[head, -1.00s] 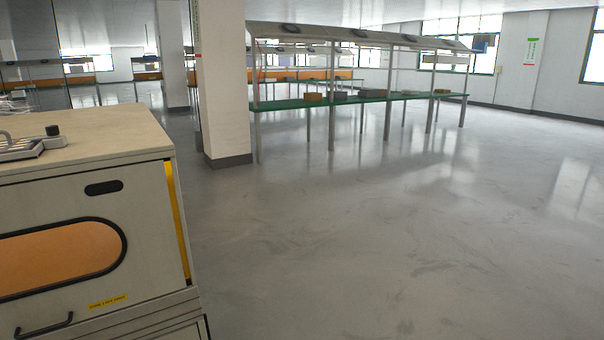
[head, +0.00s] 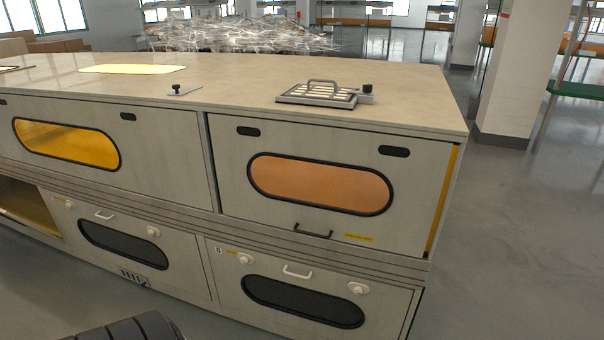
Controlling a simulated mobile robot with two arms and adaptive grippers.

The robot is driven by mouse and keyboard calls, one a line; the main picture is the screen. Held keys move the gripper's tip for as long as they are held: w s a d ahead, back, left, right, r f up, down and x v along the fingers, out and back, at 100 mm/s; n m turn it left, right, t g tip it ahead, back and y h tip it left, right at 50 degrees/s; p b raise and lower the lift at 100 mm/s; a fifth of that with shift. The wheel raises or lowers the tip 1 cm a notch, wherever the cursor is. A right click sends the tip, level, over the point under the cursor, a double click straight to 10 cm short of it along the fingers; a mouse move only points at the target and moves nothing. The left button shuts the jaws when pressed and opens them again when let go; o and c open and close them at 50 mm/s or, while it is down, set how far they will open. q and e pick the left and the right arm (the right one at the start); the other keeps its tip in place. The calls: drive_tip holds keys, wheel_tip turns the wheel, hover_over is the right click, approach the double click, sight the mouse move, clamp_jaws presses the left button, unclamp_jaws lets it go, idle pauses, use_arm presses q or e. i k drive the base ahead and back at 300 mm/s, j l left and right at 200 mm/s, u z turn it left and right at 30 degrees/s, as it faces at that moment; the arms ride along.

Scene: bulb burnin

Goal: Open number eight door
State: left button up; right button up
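The number eight door (head: 235,290) is the lower right door of the long grey cabinet. A small label reading 8 (head: 219,250) is at its upper left. The door has a dark oval window (head: 303,301), a pale bar handle (head: 297,271) above the window, and two round pale knobs: a left knob (head: 245,259) and a right knob (head: 358,288). The door looks shut, flush with the cabinet front. Neither gripper can be made out in the head view.
Above it is a shut door with an orange window (head: 320,184) and a dark handle (head: 313,232). Another lower door (head: 185,270) is to its left, and an open bay (head: 22,200) is at far left. A slatted metal fixture (head: 318,94) lies on top. Floor (head: 500,270) is clear at right.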

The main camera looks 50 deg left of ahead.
sight(320, 301)
drive_tip(key=u, duration=1.55)
